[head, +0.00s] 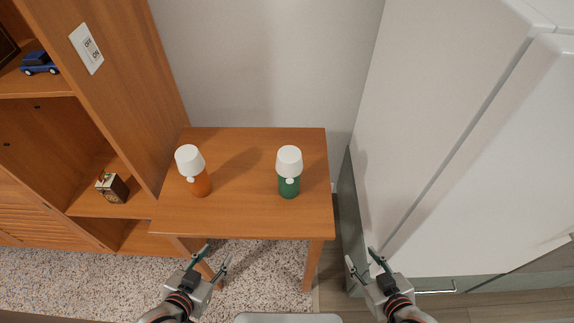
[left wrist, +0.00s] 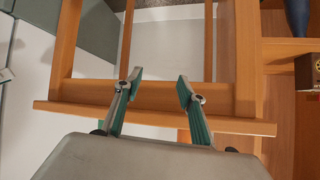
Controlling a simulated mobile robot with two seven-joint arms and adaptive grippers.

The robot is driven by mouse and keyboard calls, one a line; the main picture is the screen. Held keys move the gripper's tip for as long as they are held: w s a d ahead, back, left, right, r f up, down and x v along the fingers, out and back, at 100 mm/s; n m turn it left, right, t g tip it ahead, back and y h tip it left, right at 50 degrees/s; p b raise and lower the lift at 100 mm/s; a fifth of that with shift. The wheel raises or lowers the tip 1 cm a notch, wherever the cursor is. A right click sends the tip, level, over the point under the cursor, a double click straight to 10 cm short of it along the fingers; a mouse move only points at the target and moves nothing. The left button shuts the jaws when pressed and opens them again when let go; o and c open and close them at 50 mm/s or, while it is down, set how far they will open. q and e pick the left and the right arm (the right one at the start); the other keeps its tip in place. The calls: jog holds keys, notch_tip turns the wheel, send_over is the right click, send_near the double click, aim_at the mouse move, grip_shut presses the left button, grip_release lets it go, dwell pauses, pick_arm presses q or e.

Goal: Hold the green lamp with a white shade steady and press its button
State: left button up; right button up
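The green lamp with a white shade (head: 289,187) stands upright on the right part of a small wooden table (head: 240,219). A small pale button shows on the front of its green body, just below the shade. My left gripper (head: 217,255) is open and empty, in front of and below the table's front edge, left of the green lamp. The left wrist view shows its two fingers (left wrist: 159,82) apart, facing the table's underframe and legs. My right gripper (head: 362,261) is open and empty, to the right of the table's front right leg. Neither gripper touches the lamp.
An orange lamp with a white shade (head: 198,182) stands left of the green lamp. A wooden shelf unit (head: 125,80) borders the table on the left. A white fridge-like cabinet (head: 425,130) stands on the right. The tabletop between and before the lamps is clear.

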pick_arm(q)
jog(key=o, duration=0.6)
jog(key=shift+s+f, duration=0.15)
jog(key=shift+s, duration=0.1)
jog(key=shift+d, duration=0.15)
jog(key=n+h, duration=0.7)
jog(key=n, duration=1.5)
send_near(280, 188)
jog(key=s, duration=0.4)
jog(key=shift+s+a+f, duration=0.1)
jog(key=shift+a+f, duration=0.2)
jog(key=shift+f, duration=0.05)
jog(key=w+n, duration=0.2)
jog(key=w+n+g+h, duration=0.1)
jog(key=w+n, duration=0.1)
jog(key=w+n+g+h, duration=0.1)
jog(key=w+n, duration=0.1)
jog(key=n, duration=0.1)
jog(key=shift+w+d+r, duration=0.1)
jog(key=shift+w+d, duration=0.2)
jog(key=shift+w, duration=0.05)
jog(key=shift+w+d+g, duration=0.2)
jog(key=shift+w+g, duration=0.1)
jog(key=shift+x, duration=4.75)
